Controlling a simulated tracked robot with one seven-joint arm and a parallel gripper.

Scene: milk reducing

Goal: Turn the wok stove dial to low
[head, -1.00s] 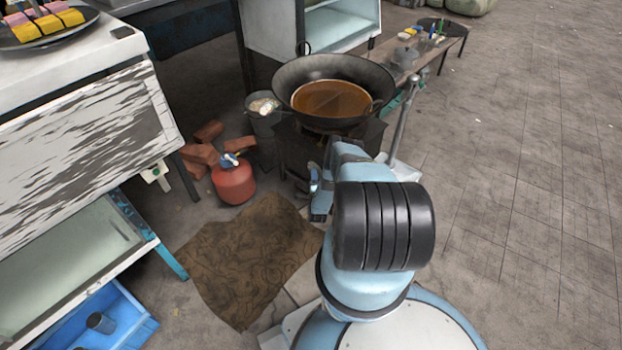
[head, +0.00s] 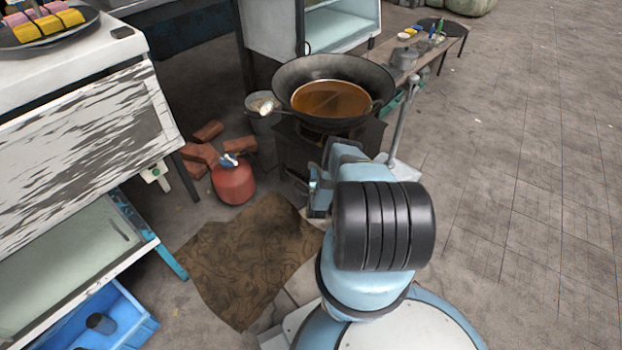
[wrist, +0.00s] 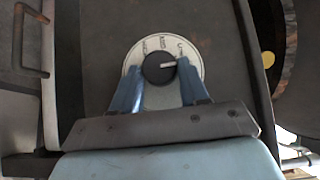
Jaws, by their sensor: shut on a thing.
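The stove dial (wrist: 159,68) is a dark round knob on a white disc (wrist: 150,97) with small marks along its upper edge, too blurred to read. A pale pointer line on the knob points right. My gripper (wrist: 159,66) has one blue finger on each side of the knob and is shut on it. In the head view, the dark stove (head: 300,157) stands beyond my arm and carries a large black wok (head: 290,78) with brown liquid (head: 330,99) in it. The dial and fingertips are hidden there by my arm.
A red gas canister (head: 233,182) and several bricks (head: 207,131) lie left of the stove. A brown mat (head: 247,255) covers the floor in front. A bucket (head: 262,122) stands beside the stove. Open paving (head: 530,180) lies to the right.

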